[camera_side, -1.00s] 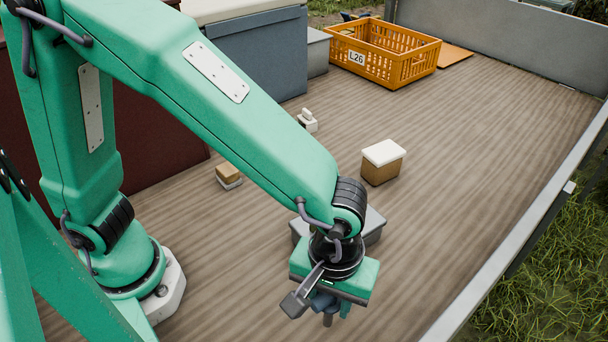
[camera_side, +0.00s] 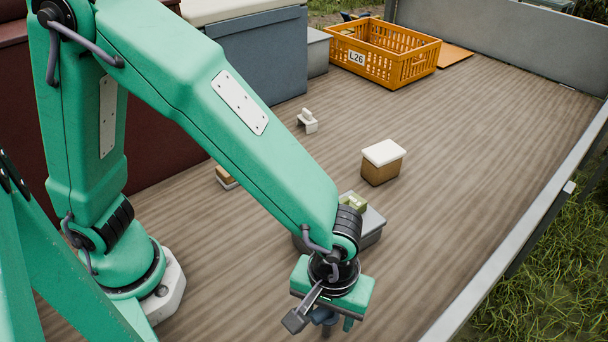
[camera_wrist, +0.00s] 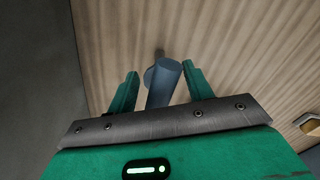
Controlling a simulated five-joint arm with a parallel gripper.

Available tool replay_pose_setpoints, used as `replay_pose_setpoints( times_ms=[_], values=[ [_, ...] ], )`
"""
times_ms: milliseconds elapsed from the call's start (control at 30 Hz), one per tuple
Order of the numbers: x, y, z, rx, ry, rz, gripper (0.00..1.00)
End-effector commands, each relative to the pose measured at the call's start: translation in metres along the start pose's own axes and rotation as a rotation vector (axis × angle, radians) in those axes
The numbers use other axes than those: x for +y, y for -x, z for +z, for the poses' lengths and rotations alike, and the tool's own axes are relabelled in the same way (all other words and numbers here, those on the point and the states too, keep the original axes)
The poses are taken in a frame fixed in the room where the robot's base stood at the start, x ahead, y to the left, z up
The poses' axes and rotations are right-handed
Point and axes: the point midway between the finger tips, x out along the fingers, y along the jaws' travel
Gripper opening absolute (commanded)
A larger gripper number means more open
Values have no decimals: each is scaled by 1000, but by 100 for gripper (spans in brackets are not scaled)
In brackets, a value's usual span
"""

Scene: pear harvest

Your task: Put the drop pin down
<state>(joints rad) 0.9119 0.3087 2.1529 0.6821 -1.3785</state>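The blue-grey drop pin (camera_wrist: 164,80) shows between the two green fingers of my gripper (camera_wrist: 160,84) in the wrist view. A gap shows on each side of it, so my gripper is open around the pin and not closed on it. In the side view my gripper (camera_side: 336,322) is low over the wooden deck at the bottom centre. Part of the pin (camera_side: 323,316) shows beneath it there. My gripper hides the pin's lower end, and I cannot tell whether it stands or leans on the deck.
A grey box (camera_side: 374,231) with a green item (camera_side: 352,202) on top is just behind my gripper. A brown box with a white lid (camera_side: 383,162), a small white object (camera_side: 308,121) and an orange crate (camera_side: 385,55) stand further back. The deck (camera_side: 480,170) is clear to the right.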

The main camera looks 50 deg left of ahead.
Motion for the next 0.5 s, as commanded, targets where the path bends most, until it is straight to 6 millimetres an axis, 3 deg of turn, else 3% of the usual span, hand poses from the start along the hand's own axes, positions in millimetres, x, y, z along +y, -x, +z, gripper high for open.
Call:
replay_pose_setpoints(
  times_ms=[500],
  values=[
    [0, 7, 0, 0, 0, 2, 55]
  ],
)
